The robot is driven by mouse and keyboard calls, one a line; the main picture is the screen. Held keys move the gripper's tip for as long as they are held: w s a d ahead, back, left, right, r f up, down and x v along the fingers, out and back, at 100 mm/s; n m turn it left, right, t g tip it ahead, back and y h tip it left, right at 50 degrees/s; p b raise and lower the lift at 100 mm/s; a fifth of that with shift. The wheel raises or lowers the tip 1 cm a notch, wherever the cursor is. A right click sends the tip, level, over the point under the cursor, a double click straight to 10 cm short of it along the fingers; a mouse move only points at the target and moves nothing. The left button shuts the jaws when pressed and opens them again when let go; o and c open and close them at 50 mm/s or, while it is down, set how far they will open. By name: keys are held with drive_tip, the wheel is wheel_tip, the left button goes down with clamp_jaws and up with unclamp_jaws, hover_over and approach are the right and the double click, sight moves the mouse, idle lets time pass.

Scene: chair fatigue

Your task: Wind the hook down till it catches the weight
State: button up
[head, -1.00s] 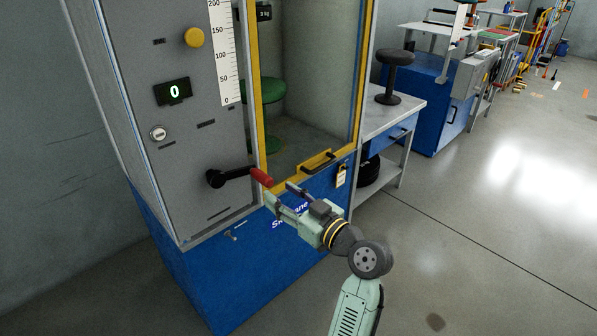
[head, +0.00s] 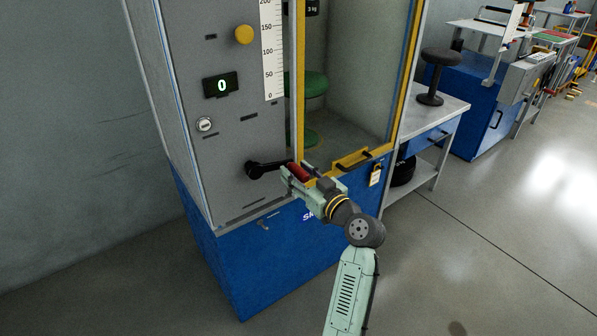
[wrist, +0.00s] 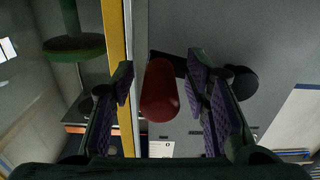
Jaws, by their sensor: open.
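A black crank (head: 265,168) with a red handle (head: 298,172) sticks out of the grey front panel of the test cabinet. My gripper (head: 296,175) is open with its fingers on either side of the red handle. In the wrist view the red handle (wrist: 160,92) lies between the two open fingers, with a visible gap to each. A green stool (head: 312,85) stands inside the cabinet behind the yellow-framed window; its green seat also shows in the wrist view (wrist: 75,48). I cannot make out the hook. A dark label at the window's top reads 3 kg (head: 312,7).
The panel carries a yellow knob (head: 244,35), a display reading 0 (head: 221,86), a keylock (head: 205,124) and a scale (head: 272,50). A padlock tag (head: 375,175) hangs below the yellow door handle (head: 352,158). A table with a black stool (head: 437,75) stands at right.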

clamp_jaws()
idle(0.5)
idle(0.3)
